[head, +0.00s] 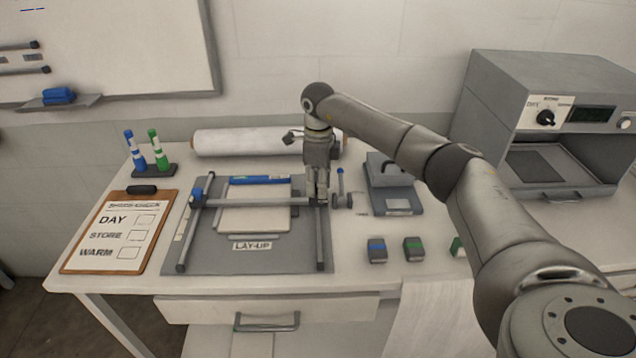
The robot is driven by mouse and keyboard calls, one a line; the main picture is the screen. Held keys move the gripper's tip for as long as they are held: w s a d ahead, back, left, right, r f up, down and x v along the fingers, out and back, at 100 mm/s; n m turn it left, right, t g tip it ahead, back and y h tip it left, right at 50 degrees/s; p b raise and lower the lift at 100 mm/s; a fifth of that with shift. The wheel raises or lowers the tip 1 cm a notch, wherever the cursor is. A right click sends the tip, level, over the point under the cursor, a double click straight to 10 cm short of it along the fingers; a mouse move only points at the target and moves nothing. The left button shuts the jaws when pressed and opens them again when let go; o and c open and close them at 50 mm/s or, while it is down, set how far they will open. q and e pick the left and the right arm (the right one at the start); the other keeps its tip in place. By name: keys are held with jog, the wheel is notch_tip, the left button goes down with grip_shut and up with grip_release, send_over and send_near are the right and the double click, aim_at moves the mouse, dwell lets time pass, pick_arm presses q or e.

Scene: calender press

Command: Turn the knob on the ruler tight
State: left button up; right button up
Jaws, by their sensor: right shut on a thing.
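The ruler (262,201) is a grey bar lying across the two side rails of the lay-up board (210,255). A small blue piece (196,193) shows at its left end. My right gripper (317,197) points down at the ruler's right end, over the right rail, with its fingers close together. It is shut on the knob there, which the fingers almost wholly hide. How far the knob is turned cannot be seen. My left gripper is out of view.
A clipboard (112,251) and a marker stand (153,171) are at left. A white roll (240,142) lies behind the board. A grey device (391,198) and small blocks (376,250) are right of it. A grey oven-like machine (490,110) stands at far right.

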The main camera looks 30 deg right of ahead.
jog(key=m, duration=0.5)
jog(key=shift+s+d+m, duration=0.1)
jog(key=shift+m, duration=0.2)
jog(key=m+p, duration=0.1)
jog(key=m, duration=0.4)
jog(key=shift+m, duration=0.4)
jog(key=shift+c, duration=0.2)
jog(key=o, duration=1.1)
jog(key=shift+c, duration=0.2)
jog(key=shift+r, duration=0.15)
notch_tip(320, 180, up, 12)
